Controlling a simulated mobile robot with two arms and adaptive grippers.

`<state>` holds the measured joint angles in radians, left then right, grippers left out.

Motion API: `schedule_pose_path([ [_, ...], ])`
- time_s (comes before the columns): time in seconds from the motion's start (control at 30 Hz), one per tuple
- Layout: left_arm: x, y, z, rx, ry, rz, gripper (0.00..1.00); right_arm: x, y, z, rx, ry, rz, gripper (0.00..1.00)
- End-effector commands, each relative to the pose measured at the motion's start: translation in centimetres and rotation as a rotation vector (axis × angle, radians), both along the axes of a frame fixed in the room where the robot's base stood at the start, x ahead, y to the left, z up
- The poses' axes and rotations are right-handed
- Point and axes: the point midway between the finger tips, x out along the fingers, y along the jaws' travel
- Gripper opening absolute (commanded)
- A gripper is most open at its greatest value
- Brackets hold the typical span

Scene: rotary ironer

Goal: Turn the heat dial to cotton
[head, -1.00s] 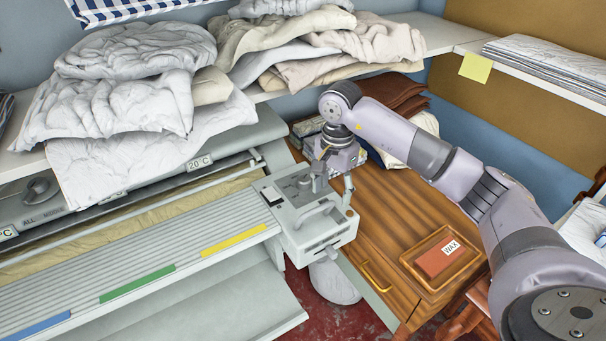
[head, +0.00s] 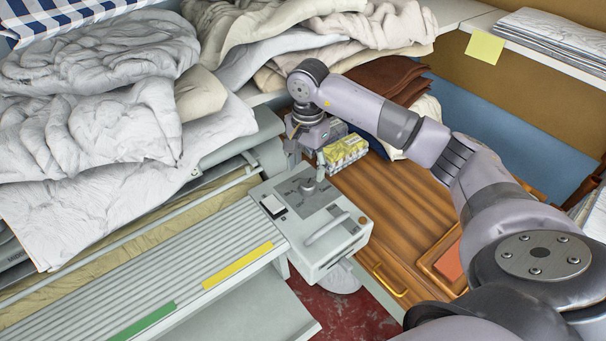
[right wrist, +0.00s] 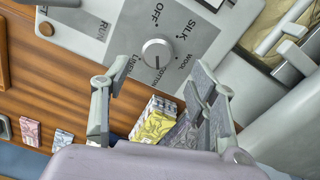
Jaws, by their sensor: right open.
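The heat dial (right wrist: 157,54) is a round pale knob on the grey panel of the ironer's control box (head: 330,255). It also shows in the head view (head: 308,186). Labels OFF, SILK, WOOL, COTTON and a partly covered LINEN surround it in the right wrist view. A dark line on the knob appears to point toward COTTON. My right gripper (right wrist: 163,82) is open and empty, its fingers spread to either side below the dial in that view and apart from it. In the head view my right gripper (head: 306,158) is just behind the dial. My left gripper is out of view.
A white switch (head: 272,205) and raised handle (head: 324,229) are on the control box. Bulky linens (head: 90,110) cover the ironer's left. My right arm partly hides a wax tray.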

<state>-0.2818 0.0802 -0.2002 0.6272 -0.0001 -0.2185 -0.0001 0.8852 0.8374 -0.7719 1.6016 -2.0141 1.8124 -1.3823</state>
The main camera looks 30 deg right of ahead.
Motion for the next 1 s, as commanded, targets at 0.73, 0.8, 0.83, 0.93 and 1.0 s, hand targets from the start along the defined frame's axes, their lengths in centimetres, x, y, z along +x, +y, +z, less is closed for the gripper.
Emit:
schedule_pose_path([
  [0.73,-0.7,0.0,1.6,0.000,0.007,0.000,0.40,-0.1,0.0,-5.7,0.000,0.000,0.001,0.52],
  [0.8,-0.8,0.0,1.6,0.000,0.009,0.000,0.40,-0.1,0.0,-5.7,0.000,0.000,0.001,0.47],
  [0.83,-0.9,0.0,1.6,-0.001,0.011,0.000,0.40,-0.1,0.0,-5.7,0.000,0.000,0.001,0.45],
  [0.93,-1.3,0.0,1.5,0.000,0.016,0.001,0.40,-0.1,0.0,-5.6,0.000,0.000,0.001,0.39],
  [1.0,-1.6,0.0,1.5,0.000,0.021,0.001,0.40,-0.1,0.0,-5.6,0.000,0.000,0.001,0.34],
])
